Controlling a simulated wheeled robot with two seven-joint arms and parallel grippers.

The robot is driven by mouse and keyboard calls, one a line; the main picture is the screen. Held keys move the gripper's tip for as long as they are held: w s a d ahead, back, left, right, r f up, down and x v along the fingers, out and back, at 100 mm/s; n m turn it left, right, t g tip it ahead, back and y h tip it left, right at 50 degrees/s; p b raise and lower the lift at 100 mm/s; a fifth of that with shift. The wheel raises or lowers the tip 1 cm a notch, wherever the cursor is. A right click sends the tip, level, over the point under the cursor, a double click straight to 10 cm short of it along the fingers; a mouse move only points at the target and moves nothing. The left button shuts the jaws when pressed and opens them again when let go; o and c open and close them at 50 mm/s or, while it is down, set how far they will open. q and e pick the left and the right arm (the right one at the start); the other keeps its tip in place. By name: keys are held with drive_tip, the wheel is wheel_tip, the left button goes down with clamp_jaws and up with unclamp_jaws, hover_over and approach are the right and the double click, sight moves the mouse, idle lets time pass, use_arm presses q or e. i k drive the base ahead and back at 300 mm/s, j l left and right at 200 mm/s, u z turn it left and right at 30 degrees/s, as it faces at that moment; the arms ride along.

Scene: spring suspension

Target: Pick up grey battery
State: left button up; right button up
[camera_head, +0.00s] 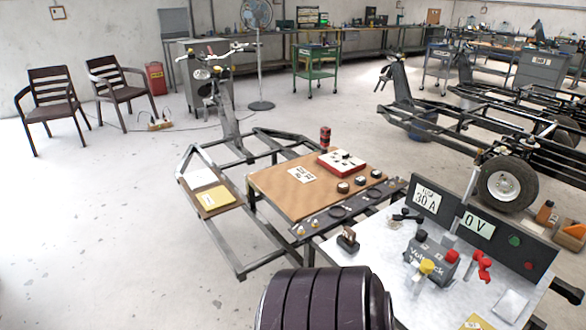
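A grey battery (431,260), a box with lettering on its front, stands upright on the pale worktop (371,269) at the lower right. Neither of my grippers can be made out in this view, so nothing is seen touching the battery.
A dark ribbed rounded form (325,300) fills the bottom centre, in front of the worktop. A small brown-topped device (348,239) sits at the worktop's left. A brown board (276,192) on a metal frame lies beyond.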

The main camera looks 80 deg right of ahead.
sight(443, 272)
drive_tip(key=z, duration=3.55)
drive_tip(key=i+j+z, duration=0.1)
drive_tip(key=j, duration=0.3)
drive_tip(key=i, duration=0.1)
